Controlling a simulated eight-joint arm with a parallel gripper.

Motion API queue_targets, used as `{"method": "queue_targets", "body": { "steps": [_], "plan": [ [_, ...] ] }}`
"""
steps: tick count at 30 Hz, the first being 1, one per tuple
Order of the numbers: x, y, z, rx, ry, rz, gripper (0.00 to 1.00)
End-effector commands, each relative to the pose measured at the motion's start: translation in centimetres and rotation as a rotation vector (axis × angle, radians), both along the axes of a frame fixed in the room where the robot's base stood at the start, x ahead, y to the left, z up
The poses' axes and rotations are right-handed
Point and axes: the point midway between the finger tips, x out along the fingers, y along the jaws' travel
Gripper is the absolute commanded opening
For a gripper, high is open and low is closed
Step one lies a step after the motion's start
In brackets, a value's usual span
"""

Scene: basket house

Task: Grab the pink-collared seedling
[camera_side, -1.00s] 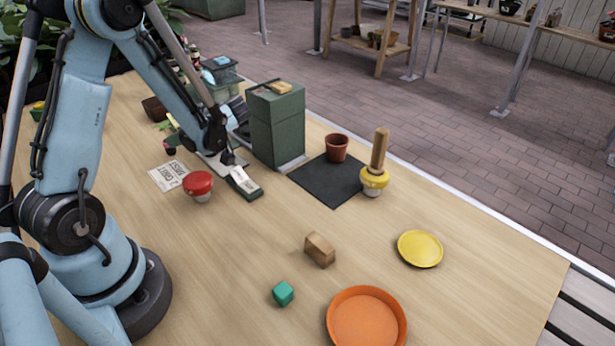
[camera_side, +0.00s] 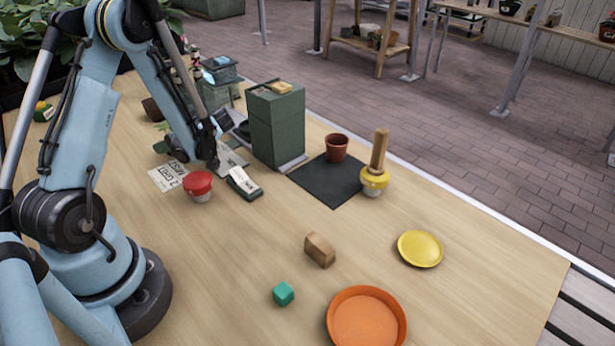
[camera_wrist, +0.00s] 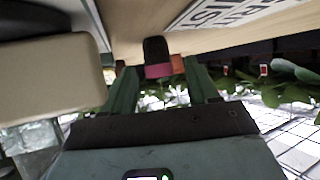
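The pink-collared seedling (camera_wrist: 158,70) shows in the wrist view as a dark plug with a pink band, between the two green fingers of my gripper (camera_wrist: 159,72). The fingers are apart, with a visible gap on each side of the plug. Its leaves cannot be told from the foliage behind. An orange-red piece (camera_wrist: 178,63) shows close beside it, near the right finger. In the side view my forearm hides most of the gripper and the seedling; some green leaves (camera_side: 161,146) show left of the arm.
A printed card (camera_side: 168,176), a red-capped jar (camera_side: 198,186) and a small dark box with a white label (camera_side: 243,182) lie near the arm's end. A tall green box (camera_side: 276,125) stands to the right. A pale block (camera_wrist: 50,75) fills the wrist view's left.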

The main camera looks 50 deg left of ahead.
Motion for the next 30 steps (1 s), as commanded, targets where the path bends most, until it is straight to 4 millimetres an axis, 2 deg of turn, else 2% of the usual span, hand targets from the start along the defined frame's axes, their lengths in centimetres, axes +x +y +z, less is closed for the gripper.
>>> {"method": "queue_targets", "body": {
  "steps": [1, 9, 11, 23, 30],
  "plan": [
    [0.0, 0.0, 0.0, 0.000, 0.000, 0.000, 0.51],
    [0.0, 0.0, 0.0, 0.000, 0.000, 0.000, 0.09],
    [0.0, 0.0, 0.0, 0.000, 0.000, 0.000, 0.02],
    [0.0, 0.0, 0.6, 0.000, 0.000, 0.000, 0.02],
    [0.0, 0.0, 3.0, 0.001, 0.000, 0.000, 0.02]
  ]
}}
